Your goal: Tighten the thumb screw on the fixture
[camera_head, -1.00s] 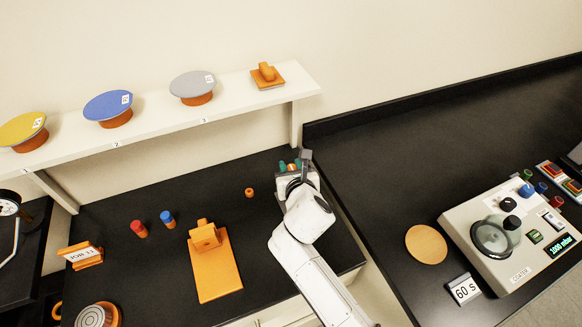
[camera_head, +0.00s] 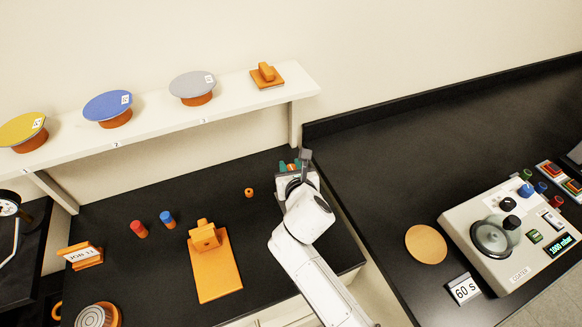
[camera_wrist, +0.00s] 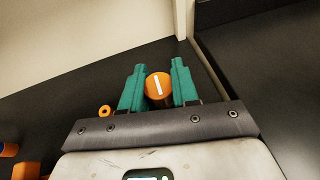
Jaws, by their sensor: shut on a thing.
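A round orange knob with a white line across its face, which looks like the thumb screw (camera_wrist: 158,85), sits between the two green fingers of my gripper (camera_wrist: 157,87) in the wrist view. The white line is nearly upright, leaning slightly. My gripper is shut on the knob. In the head view my gripper (camera_head: 291,167) is at the back right of the black bench, beside the shelf's right support. What lies beneath the knob is hidden by the gripper, so I cannot tell what it is set in.
A small orange ring-like piece (camera_head: 249,192) lies left of my gripper. An orange plate with a block (camera_head: 216,272), a red peg (camera_head: 138,229) and a blue peg (camera_head: 167,219) stand further left. The white shelf (camera_head: 160,128) is behind. A coater (camera_head: 515,235) stands at right.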

